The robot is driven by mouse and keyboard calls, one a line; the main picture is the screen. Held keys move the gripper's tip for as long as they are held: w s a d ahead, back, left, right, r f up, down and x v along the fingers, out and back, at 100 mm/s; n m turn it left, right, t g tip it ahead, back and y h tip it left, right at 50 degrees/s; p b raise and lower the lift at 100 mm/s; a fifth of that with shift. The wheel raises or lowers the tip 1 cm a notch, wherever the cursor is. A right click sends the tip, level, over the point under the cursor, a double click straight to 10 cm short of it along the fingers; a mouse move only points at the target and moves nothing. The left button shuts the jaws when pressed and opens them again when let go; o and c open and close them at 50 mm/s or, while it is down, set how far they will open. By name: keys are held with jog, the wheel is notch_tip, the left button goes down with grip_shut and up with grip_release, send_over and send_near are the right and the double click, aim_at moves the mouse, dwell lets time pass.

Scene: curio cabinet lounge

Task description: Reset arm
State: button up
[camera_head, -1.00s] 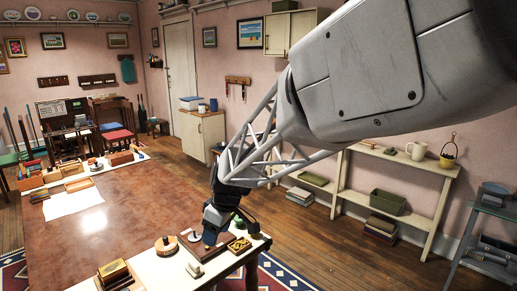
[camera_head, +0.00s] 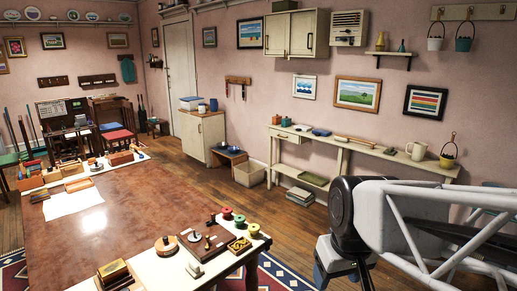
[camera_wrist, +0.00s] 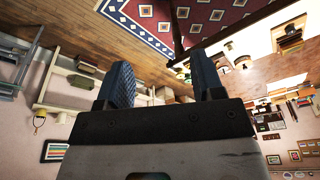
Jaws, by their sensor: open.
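My gripper (camera_wrist: 163,70) shows in the wrist view with two blue fingers spread wide apart and nothing between them. In the head view my arm is folded in at the lower right, and the grey and blue wrist end (camera_head: 335,262) hangs over the floor, right of the table. The fingertips are not clear there. The wooden table (camera_head: 130,215) is to its left, apart from it.
On the table's near right corner are a dark wooden board (camera_head: 203,243), a round wooden box (camera_head: 166,245), several coloured spools (camera_head: 227,213) and a small tray (camera_head: 239,246). A cream shelf (camera_head: 350,146) stands along the right wall. Floor between is open.

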jog(key=s+d+f+m, duration=0.1)
jog(key=s+d+m, duration=0.1)
jog(key=s, duration=0.4)
jog(key=shift+s+d+m+h, duration=0.15)
jog(key=shift+d+m+h, duration=0.25)
jog(key=shift+d, duration=0.5)
